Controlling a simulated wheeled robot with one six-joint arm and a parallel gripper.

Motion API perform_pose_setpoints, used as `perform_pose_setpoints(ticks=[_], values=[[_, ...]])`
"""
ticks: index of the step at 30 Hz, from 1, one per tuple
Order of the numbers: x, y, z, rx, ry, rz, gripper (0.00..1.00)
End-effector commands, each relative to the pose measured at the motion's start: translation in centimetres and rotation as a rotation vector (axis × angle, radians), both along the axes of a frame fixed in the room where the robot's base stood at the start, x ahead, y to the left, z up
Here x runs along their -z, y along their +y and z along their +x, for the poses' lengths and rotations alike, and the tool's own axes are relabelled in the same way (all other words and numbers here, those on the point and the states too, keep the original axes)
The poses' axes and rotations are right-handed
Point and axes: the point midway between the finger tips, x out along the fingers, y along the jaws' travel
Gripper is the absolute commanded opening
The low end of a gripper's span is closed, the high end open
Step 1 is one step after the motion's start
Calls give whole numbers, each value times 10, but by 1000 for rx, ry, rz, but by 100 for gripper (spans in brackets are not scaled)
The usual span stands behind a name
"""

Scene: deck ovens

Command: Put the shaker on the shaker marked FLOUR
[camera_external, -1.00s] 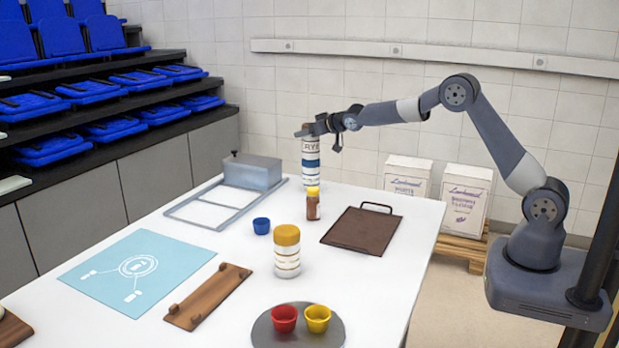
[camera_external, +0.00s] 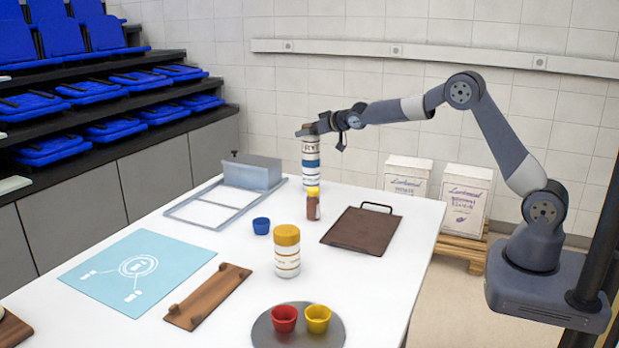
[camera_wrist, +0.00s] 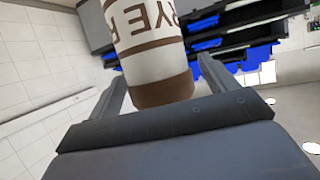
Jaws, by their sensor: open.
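The shaker labelled RYE (camera_external: 311,147) is white with brown bands. It stands upright on a second white shaker with blue bands (camera_external: 311,172), making one tall column at the back of the table. No FLOUR lettering can be read on the lower shaker. In the wrist view the RYE shaker (camera_wrist: 150,45) appears inverted, its brown end (camera_wrist: 163,92) between the two fingers. My gripper (camera_external: 309,130) is at the top of the column. In the wrist view its fingers (camera_wrist: 163,84) are open, with gaps on both sides of the shaker.
A yellow-capped small bottle (camera_external: 313,205) stands just in front of the column. Nearby are a grey metal frame (camera_external: 180,214), a blue cup (camera_external: 261,226), a brown board (camera_external: 361,231) and a yellow-lidded shaker (camera_external: 287,263).

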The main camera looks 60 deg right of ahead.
Motion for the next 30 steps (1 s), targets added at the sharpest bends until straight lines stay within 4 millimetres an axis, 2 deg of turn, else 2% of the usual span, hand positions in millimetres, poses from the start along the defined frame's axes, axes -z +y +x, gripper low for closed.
perform_pose_setpoints(ticks=[18,24,30], values=[[-33,20,-81,-1,-2,1,81],[-38,22,-93,-1,-1,0,81],[-39,23,-95,0,0,1,81]])
